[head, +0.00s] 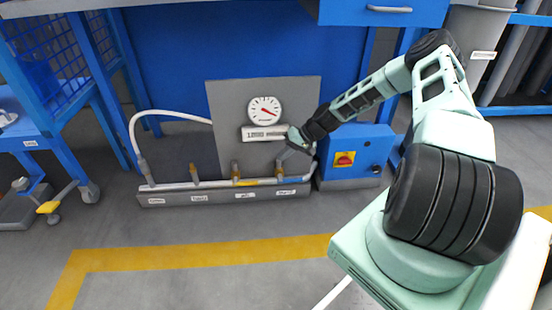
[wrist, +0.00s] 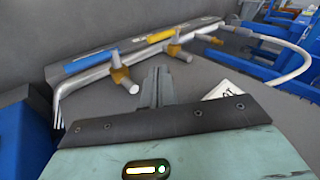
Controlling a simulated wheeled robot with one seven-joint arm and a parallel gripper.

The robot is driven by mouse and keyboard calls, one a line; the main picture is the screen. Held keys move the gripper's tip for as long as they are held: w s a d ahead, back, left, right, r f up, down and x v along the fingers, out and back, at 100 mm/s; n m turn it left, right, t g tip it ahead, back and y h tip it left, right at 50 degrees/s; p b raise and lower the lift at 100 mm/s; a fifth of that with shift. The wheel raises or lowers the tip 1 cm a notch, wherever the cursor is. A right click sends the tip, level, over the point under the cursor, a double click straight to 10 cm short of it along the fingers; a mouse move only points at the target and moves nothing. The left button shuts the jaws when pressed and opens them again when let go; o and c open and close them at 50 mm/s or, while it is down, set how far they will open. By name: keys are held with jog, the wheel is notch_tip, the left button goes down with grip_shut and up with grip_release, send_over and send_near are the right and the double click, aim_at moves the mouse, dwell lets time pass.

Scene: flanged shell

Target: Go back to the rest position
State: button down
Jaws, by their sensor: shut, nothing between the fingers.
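My arm reaches out to a floor-level pipe manifold (head: 225,192) with a grey back panel (head: 228,112). My gripper (head: 283,157) is in front of the panel's lower right, close to the rightmost brass valve (head: 279,171). In the wrist view my gripper (wrist: 157,78) has its fingers together with nothing between them. They point toward the pipe, and a gap shows between them and the brass valve (wrist: 120,76) by the blue label. Two other brass valves, the middle one (head: 235,171) and the left one (head: 194,173), stand along the pipe. Contact with the panel cannot be told.
A gauge (head: 264,111) and a white sign (head: 263,134) are on the panel, near my wrist. A blue box with a red switch (head: 344,159) stands right of the manifold. A white hose (head: 165,114) arches at left. Open floor lies in front, with a yellow line (head: 200,255).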

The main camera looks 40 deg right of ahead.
jog(key=shift+s+d+r, duration=0.2)
jog(key=shift+r, duration=0.2)
dwell(0.3)
jog(key=s+a+r+n+g+h+p, duration=0.1)
jog(key=s+a+r+n+g, duration=0.15)
jog(key=a+r, duration=0.5)
jog(key=s+a+r+n+g+h, duration=0.1)
jog(key=s+a+r+n+g, duration=0.3)
jog(key=a, duration=0.7)
jog(key=s+a+r+n+t+p, duration=0.1)
jog(key=s+a+r+n, duration=0.1)
jog(key=a+r, duration=0.65)
jog(key=s+a+r+n+h, duration=0.1)
jog(key=s+a+r, duration=0.3)
jog(key=s, duration=0.4)
jog(key=s+a+r+n+h, duration=0.1)
jog(key=s+a+r+n, duration=0.2)
jog(key=s, duration=0.5)
jog(key=s+a+r+h, duration=0.2)
jog(key=s+a+r, duration=0.25)
jog(key=s, duration=0.25)
notch_tip(320, 180, up, 38)
jog(key=d+p, duration=0.1)
jog(key=p, duration=3.7)
jog(key=shift+s+p, duration=0.35)
